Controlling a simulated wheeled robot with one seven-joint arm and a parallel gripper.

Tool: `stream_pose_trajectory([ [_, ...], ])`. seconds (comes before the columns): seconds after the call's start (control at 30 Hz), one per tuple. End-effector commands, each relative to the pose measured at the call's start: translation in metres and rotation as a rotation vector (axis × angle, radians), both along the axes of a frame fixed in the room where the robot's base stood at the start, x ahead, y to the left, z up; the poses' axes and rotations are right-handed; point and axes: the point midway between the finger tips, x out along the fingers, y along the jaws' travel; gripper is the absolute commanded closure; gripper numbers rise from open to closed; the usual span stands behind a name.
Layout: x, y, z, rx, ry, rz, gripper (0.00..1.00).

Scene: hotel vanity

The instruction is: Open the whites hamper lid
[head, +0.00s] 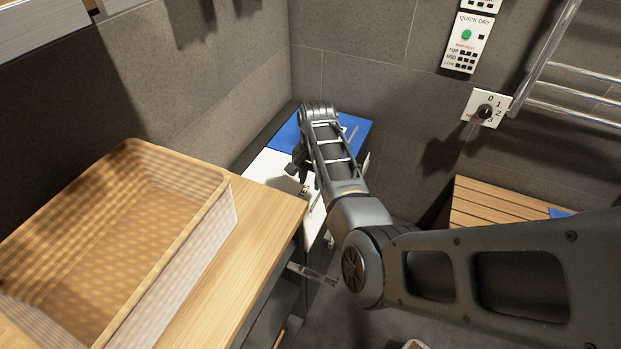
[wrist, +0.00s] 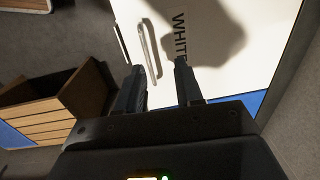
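The whites hamper lid (head: 268,168) is a flat white panel in the corner of the room, beside a blue panel (head: 284,139). It looks shut. In the wrist view the white lid (wrist: 215,50) carries dark lettering reading "WHIT…" and a slim metal bar handle (wrist: 149,48). My gripper (head: 303,178) is over the white lid. In the wrist view its two fingers (wrist: 160,75) are spread apart with nothing between them. The handle shows just beyond the left fingertip; whether they touch is not clear. My arm hides part of the lid in the head view.
A large wicker basket (head: 110,240) stands on the wooden counter (head: 235,235) at the left. A slatted wooden bench or box (head: 490,208) is at the right. A towel rail (head: 570,100), a dial (head: 485,111) and a quick-dry panel (head: 468,40) are on the wall.

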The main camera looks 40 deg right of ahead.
Motion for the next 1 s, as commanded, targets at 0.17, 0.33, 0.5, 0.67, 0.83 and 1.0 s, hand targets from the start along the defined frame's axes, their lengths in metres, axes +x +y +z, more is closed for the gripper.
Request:
stream_pose_trajectory([
  [0.17,0.000,0.000,0.000,0.000,0.000,0.000,0.64],
  [0.33,0.000,0.000,0.000,0.001,0.000,0.000,0.64],
  [0.5,-0.008,-0.004,-0.007,-0.022,-0.005,0.009,0.64],
  [0.67,-0.041,-0.020,-0.033,-0.132,-0.048,0.066,0.64],
  [0.83,-0.088,-0.036,-0.055,-0.295,-0.124,0.186,0.64],
  [1.0,-0.133,-0.037,-0.063,-0.435,-0.207,0.330,0.64],
])
